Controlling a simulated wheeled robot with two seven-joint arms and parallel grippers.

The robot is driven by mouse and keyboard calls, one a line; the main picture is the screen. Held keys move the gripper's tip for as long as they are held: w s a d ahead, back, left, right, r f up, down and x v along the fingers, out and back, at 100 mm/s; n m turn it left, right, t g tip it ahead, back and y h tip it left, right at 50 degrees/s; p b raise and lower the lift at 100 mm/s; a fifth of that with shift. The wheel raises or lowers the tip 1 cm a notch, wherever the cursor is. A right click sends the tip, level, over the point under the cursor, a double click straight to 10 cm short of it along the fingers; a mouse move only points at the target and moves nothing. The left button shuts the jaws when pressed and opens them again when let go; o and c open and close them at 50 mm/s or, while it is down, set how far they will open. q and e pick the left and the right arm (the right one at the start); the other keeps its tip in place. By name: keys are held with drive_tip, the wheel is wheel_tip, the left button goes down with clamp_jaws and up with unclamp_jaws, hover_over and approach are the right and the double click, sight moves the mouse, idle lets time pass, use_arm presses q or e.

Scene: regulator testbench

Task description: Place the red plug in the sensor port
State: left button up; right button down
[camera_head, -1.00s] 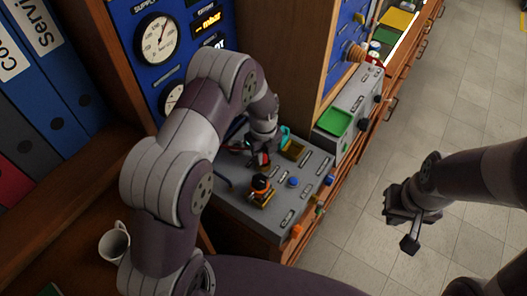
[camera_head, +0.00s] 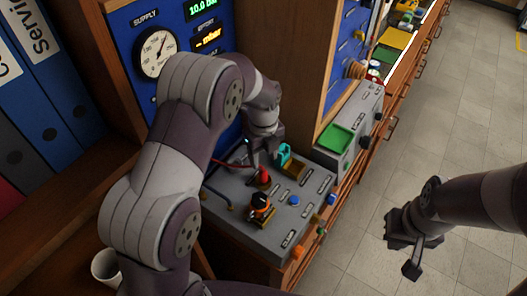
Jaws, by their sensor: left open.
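The red plug (camera_head: 263,176) stands roughly upright on the grey sloped bench panel (camera_head: 235,197). A red hose (camera_head: 229,163) shows just left of it. Which port it is at, and how deep it sits, I cannot tell at this size. My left gripper (camera_head: 263,158) is open just above the red plug, with its fingers pointing down and partly hidden by the arm. My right gripper (camera_head: 405,243) hangs over the floor at the right, far from the panel. I cannot tell how far apart its fingers are.
A teal part (camera_head: 285,154) stands close to the right of my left gripper. A black-and-orange knob (camera_head: 260,208) and a blue knob (camera_head: 294,200) are on the panel's front. A green tray (camera_head: 335,138) is to the right. A white mug (camera_head: 104,267) stands lower left.

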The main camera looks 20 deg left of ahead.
sight(263, 172)
use_arm(q)
drive_tip(key=s+a+r+n, duration=0.1)
drive_tip(key=s+r+n, duration=0.1)
drive_tip(key=s+n, duration=0.7)
drive_tip(key=s+a+r+n+t, duration=0.1)
drive_tip(key=s+a+r+n, duration=0.1)
drive_tip(key=s+n, duration=0.7)
drive_tip(key=n, duration=0.8)
drive_tip(key=shift+a+b, duration=0.3)
